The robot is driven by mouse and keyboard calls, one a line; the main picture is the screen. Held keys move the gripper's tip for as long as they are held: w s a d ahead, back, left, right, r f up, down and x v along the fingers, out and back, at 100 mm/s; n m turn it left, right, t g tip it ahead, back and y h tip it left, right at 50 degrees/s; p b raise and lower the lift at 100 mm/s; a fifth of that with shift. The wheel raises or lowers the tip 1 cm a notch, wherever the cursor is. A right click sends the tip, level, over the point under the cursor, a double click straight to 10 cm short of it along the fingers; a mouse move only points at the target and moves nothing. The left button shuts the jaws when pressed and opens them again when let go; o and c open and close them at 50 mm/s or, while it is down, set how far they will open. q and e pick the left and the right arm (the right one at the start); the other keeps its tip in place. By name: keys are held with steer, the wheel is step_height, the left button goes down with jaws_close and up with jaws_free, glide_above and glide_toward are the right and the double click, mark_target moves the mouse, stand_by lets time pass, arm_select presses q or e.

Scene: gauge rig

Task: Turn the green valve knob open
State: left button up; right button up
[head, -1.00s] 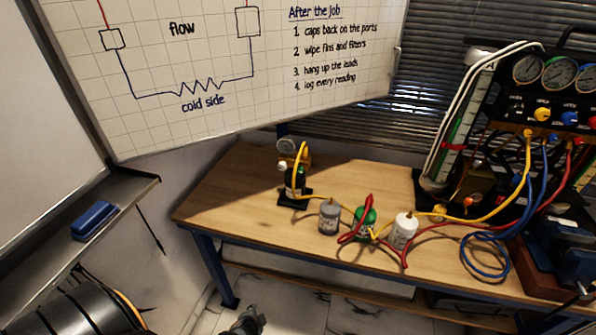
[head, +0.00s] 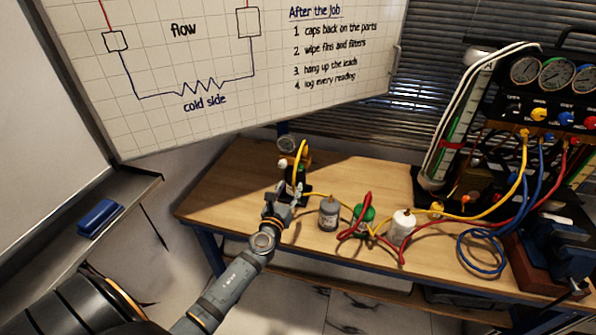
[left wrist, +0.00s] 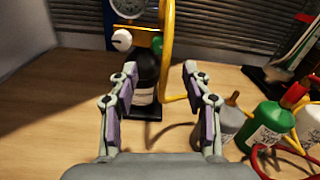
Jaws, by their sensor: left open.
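A small green part (left wrist: 157,42), which looks like the green valve knob, shows in the left wrist view above and behind the black bottle, partly hidden by the yellow hose. In the head view I cannot make the knob out. The black bottle (left wrist: 145,78) stands on a dark base; in the head view (head: 297,172) my gripper partly covers it. My left gripper (head: 283,189) is open and empty in front of the bottle. In the left wrist view its fingers (left wrist: 159,78) frame the bottle, with the green part beyond them. My right gripper is not in view.
A yellow hose (left wrist: 167,50) rises close to the right finger. A white knob (left wrist: 122,40) and gauge (left wrist: 128,8) are behind. Grey (head: 328,213), green (head: 364,214) and white (head: 402,228) bottles stand to the right. The bench's left end (head: 225,188) is clear.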

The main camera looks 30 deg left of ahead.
mark_target(299, 170)
arm_select(q)
steer(key=b+x, duration=0.1)
steer(key=x, duration=0.9)
steer(key=shift+f, duration=0.1)
jaws_close()
